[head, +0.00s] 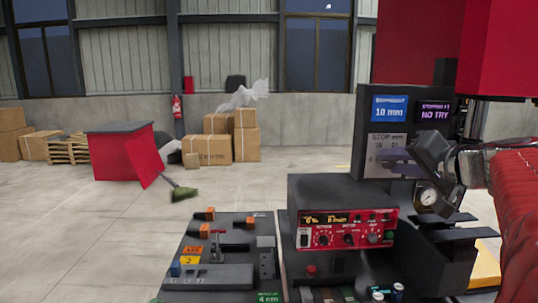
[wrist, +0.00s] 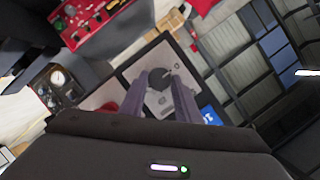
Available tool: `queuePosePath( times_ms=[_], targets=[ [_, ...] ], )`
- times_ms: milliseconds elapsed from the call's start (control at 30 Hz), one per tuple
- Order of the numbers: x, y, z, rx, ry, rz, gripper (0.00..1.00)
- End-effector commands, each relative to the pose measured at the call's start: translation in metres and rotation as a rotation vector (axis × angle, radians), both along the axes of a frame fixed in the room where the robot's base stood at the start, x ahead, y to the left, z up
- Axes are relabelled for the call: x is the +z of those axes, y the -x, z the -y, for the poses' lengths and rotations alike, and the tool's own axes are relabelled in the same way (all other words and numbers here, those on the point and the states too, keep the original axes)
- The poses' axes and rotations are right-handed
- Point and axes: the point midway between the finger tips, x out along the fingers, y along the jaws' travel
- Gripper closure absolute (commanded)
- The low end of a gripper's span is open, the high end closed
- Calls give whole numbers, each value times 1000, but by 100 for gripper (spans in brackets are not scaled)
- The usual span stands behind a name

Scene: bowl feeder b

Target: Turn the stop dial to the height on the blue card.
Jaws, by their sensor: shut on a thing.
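The blue card (head: 389,108) reads "10 mm" and sits on the upper left of a dark upright panel. Below it is a pale plate (head: 372,142) marked "STOP" with small figures too blurred to read. My gripper (head: 384,161) is in front of this plate and hides the dial in the head view. In the wrist view, the dark round stop dial (wrist: 157,78) lies between the two fingers of my gripper (wrist: 159,88), which are shut on it. The dial's setting cannot be read. The blue card's edge (wrist: 210,115) shows right of the fingers.
A "NO TRY" display (head: 435,112) is beside the card. A round gauge (head: 427,195) is below my wrist. A red control unit (head: 345,231) with knobs is at lower centre, beside a dark switch bench (head: 207,277). Open floor lies to the left.

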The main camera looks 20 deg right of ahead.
Motion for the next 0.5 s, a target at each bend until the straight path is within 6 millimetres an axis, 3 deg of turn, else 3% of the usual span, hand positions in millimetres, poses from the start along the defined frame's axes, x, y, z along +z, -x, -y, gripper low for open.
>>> queuePosePath(
  times_ms=[133, 500],
  targets=[
    [-1, 0, 1, -2, -1, -3, 93],
    [-3, 0, 2, -4, -39, 8, 93]
  ],
)
